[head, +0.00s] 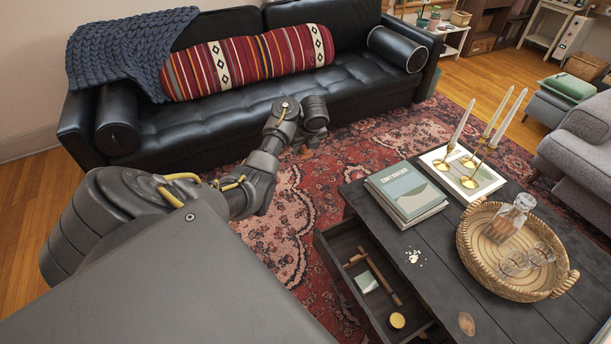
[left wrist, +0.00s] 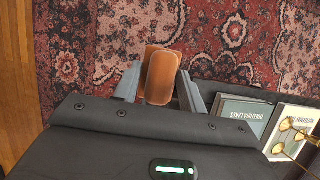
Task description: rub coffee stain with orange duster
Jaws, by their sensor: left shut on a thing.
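My left gripper (left wrist: 158,88) is shut on the orange duster (left wrist: 160,70), a brown-orange block held between its two fingers. The wrist view shows it above the patterned rug. In the head view my left gripper (head: 305,140) is extended toward the sofa, and only a small bit of the duster (head: 307,153) shows under it. The coffee stain (head: 466,323) is a brown oval mark on the near part of the dark table top (head: 440,290). The duster is well apart from it. My right gripper is not in view.
The table also holds white crumbs (head: 413,256), books (head: 405,190), brass candlesticks (head: 469,178) and a wicker tray (head: 472,262) with a decanter and glasses. Its drawer (head: 340,242) stands open on the left. A black sofa (head: 225,115) is behind. Open rug (head: 300,215) lies between.

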